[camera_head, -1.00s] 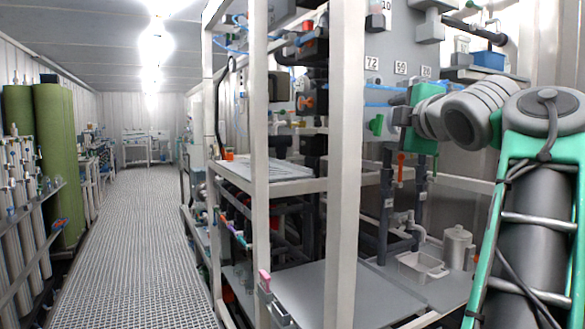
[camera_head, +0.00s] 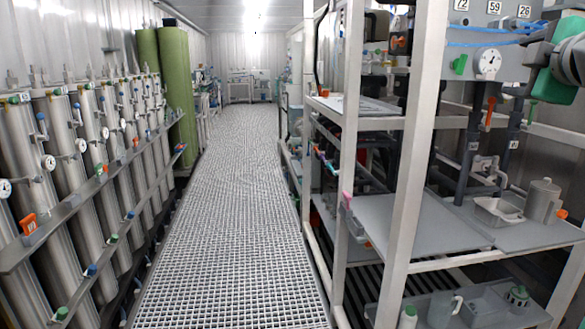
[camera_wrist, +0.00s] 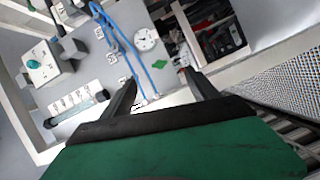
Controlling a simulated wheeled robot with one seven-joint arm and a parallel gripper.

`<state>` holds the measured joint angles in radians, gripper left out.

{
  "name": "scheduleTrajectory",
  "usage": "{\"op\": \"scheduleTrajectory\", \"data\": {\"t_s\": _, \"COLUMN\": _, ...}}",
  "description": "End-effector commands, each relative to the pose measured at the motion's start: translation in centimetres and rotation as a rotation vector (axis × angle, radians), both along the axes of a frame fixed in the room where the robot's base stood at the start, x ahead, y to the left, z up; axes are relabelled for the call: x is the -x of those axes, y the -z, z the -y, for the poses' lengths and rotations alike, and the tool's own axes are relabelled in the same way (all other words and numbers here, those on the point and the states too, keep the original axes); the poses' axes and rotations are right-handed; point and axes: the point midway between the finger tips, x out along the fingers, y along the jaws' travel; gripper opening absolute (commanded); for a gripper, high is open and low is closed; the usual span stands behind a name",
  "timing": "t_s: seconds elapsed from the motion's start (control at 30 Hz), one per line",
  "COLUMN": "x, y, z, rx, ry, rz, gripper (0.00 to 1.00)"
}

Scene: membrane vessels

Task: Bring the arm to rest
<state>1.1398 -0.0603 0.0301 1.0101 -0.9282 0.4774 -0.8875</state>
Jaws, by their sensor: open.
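My gripper (camera_wrist: 158,84) shows in the wrist view with its two dark fingers spread apart and nothing between them. Beyond the fingers is a grey panel (camera_wrist: 103,68) with blue tubing (camera_wrist: 128,45) and a round white gauge (camera_wrist: 145,39). I see no contact with them. In the head view only a green and grey piece of my arm shows at the upper right edge, in front of the rack. The gripper's fingers are not visible there.
A grated walkway (camera_head: 222,200) runs clear down the middle. Steel vessels (camera_head: 95,150) and green cylinders (camera_head: 178,80) line the left. A white-framed rack (camera_head: 408,170) stands on the right, with a grey tray (camera_head: 497,212) and a metal jug (camera_head: 541,198) on its shelf.

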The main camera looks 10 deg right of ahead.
Motion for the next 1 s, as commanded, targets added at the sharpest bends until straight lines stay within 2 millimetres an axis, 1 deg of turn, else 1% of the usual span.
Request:
{"op": "scheduleTrajectory", "data": {"t_s": 0.17, "x": -1.7, "y": 1.2, "z": -1.0, "rx": -0.140, "ry": -0.003, "rz": -0.007, "gripper": 0.69}}
{"op": "scheduleTrajectory", "data": {"t_s": 0.27, "x": -3.0, "y": 2.4, "z": -2.2, "rx": -0.240, "ry": -0.006, "rz": -0.019, "gripper": 0.69}}
{"op": "scheduleTrajectory", "data": {"t_s": 0.37, "x": -4.4, "y": 4.3, "z": -4.1, "rx": -0.366, "ry": -0.006, "rz": -0.044, "gripper": 0.69}}
{"op": "scheduleTrajectory", "data": {"t_s": 0.47, "x": -5.8, "y": 7.0, "z": -6.7, "rx": -0.512, "ry": -0.001, "rz": -0.087, "gripper": 0.69}}
{"op": "scheduleTrajectory", "data": {"t_s": 0.57, "x": -6.7, "y": 10.3, "z": -10.0, "rx": -0.667, "ry": 0.018, "rz": -0.146, "gripper": 0.69}}
{"op": "scheduleTrajectory", "data": {"t_s": 0.67, "x": -6.8, "y": 14.7, "z": -14.4, "rx": -0.834, "ry": 0.058, "rz": -0.240, "gripper": 0.69}}
{"op": "scheduleTrajectory", "data": {"t_s": 0.7, "x": -6.5, "y": 16.8, "z": -16.5, "rx": -0.905, "ry": 0.083, "rz": -0.289, "gripper": 0.69}}
{"op": "scheduleTrajectory", "data": {"t_s": 0.77, "x": -5.2, "y": 20.4, "z": -20.0, "rx": -1.006, "ry": 0.137, "rz": -0.375, "gripper": 0.69}}
{"op": "scheduleTrajectory", "data": {"t_s": 0.8, "x": -3.9, "y": 22.9, "z": -22.2, "rx": -1.065, "ry": 0.183, "rz": -0.433, "gripper": 0.69}}
{"op": "scheduleTrajectory", "data": {"t_s": 0.83, "x": -2.8, "y": 24.7, "z": -23.7, "rx": -1.103, "ry": 0.219, "rz": -0.479, "gripper": 0.69}}
{"op": "scheduleTrajectory", "data": {"t_s": 0.87, "x": -1.5, "y": 26.5, "z": -25.2, "rx": -1.135, "ry": 0.257, "rz": -0.523, "gripper": 0.69}}
{"op": "scheduleTrajectory", "data": {"t_s": 0.9, "x": 0.5, "y": 28.9, "z": -26.9, "rx": -1.171, "ry": 0.314, "rz": -0.580, "gripper": 0.69}}
{"op": "scheduleTrajectory", "data": {"t_s": 0.97, "x": 3.6, "y": 32.0, "z": -29.0, "rx": -1.205, "ry": 0.397, "rz": -0.654, "gripper": 0.69}}
{"op": "scheduleTrajectory", "data": {"t_s": 1.0, "x": 5.6, "y": 33.7, "z": -30.0, "rx": -1.218, "ry": 0.449, "rz": -0.696, "gripper": 0.69}}
